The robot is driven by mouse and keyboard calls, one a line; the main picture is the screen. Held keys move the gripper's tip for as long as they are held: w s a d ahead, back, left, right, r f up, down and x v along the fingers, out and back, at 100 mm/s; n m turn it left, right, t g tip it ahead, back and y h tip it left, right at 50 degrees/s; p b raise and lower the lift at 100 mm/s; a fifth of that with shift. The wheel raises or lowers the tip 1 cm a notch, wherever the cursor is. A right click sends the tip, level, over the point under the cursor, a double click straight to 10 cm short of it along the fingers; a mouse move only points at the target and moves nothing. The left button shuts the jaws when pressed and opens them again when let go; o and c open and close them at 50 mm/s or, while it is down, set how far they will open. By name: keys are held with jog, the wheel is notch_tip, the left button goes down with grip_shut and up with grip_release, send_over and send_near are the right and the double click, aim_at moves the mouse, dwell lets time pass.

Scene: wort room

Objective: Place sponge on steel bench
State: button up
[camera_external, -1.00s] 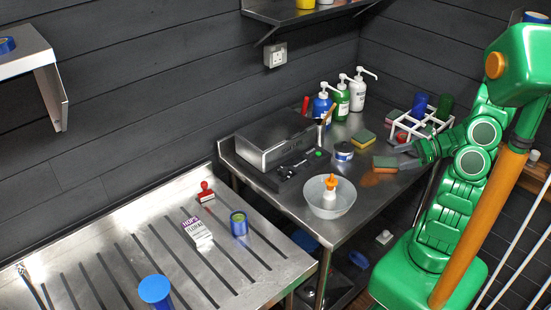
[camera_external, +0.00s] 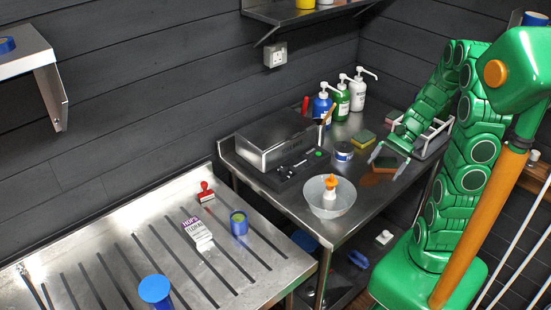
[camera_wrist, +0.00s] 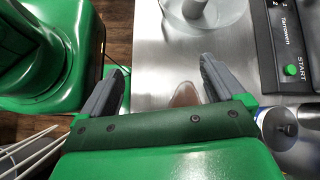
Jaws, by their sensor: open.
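An orange sponge with a dark top (camera_external: 384,169) lies on the steel table at the right, near its right edge. A yellow and green sponge (camera_external: 363,140) lies further back on it. My gripper (camera_external: 388,166) is open, pointing down over the orange sponge with a finger on either side of it. In the wrist view my gripper (camera_wrist: 160,86) shows both fingers apart, with a brownish piece of the sponge (camera_wrist: 185,93) between them, mostly hidden by the palm. The steel bench top with dark slots (camera_external: 110,240) is at the lower left.
A white bowl (camera_external: 330,207) with an orange-topped bottle stands at the table's front. A grey tin (camera_external: 343,153), a steel box (camera_external: 275,140) and several pump bottles (camera_external: 341,100) stand behind. A white rack (camera_external: 434,136) is close to my arm. The slotted bench holds a blue-topped item (camera_external: 155,290).

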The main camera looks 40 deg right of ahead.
jog(key=s+a+r+n+g+h, duration=0.1)
jog(key=s+a+r+n+h, duration=0.2)
jog(key=n, duration=0.4)
jog(key=s+a+r+n+g+h, duration=0.1)
jog(key=s+a+r+n+h, duration=0.3)
jog(key=s+n+h, duration=0.2)
jog(key=shift+s+a+r+n+h, duration=0.15)
jog(key=shift+s+r+n+h, duration=0.2)
jog(key=shift+s+n, duration=0.7)
jog(key=shift+o, duration=0.4)
jog(key=shift+w, duration=0.15)
